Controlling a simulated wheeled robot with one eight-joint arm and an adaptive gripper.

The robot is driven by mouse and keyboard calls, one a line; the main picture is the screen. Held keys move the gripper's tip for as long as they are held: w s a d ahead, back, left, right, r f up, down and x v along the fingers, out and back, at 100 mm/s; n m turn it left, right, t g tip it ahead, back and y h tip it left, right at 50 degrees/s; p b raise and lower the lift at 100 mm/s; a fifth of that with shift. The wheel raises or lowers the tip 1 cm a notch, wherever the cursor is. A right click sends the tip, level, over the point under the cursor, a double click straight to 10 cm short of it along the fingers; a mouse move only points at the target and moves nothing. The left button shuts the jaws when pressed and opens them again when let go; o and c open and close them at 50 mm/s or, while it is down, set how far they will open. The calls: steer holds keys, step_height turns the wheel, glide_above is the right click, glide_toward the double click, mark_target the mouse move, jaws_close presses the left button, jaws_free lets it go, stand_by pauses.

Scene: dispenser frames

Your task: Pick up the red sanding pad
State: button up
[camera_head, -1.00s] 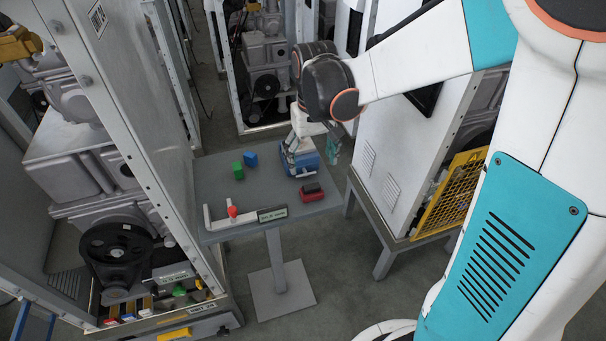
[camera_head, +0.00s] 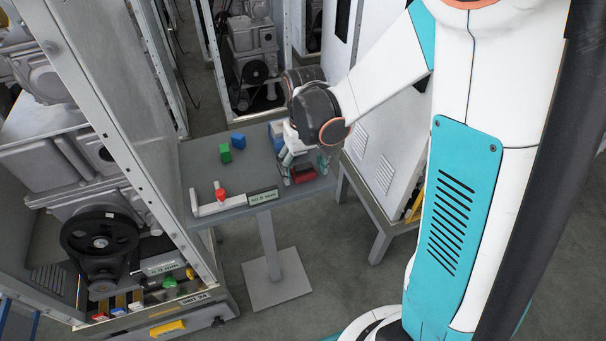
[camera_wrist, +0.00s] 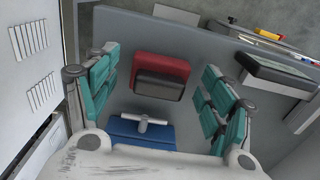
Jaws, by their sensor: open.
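The red sanding pad (camera_wrist: 160,70), a red block with a dark grey part, lies on the small grey table (camera_head: 190,163). In the head view the red pad (camera_head: 304,175) is at the table's right front edge, partly hidden by my gripper. My gripper (camera_head: 303,171) is above it, pointing down. In the wrist view my gripper (camera_wrist: 157,100) is open, with teal finger pads to the left and right of the red pad. The pad appears between the fingers and a little beyond them; I cannot tell whether it is touched.
A blue block-like item with a grey handle (camera_wrist: 142,132) lies close behind the red pad. A white cabinet (camera_head: 380,150) stands close on the right.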

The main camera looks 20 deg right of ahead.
mark_target(304, 167)
steer(key=shift+r, duration=0.1)
steer(key=shift+c, duration=0.6)
steer(key=c, duration=1.1)
steer(key=shift+r, duration=0.1)
step_height(304, 167, up, 20)
steer(key=p, duration=0.6)
steer(key=shift+s, duration=0.1)
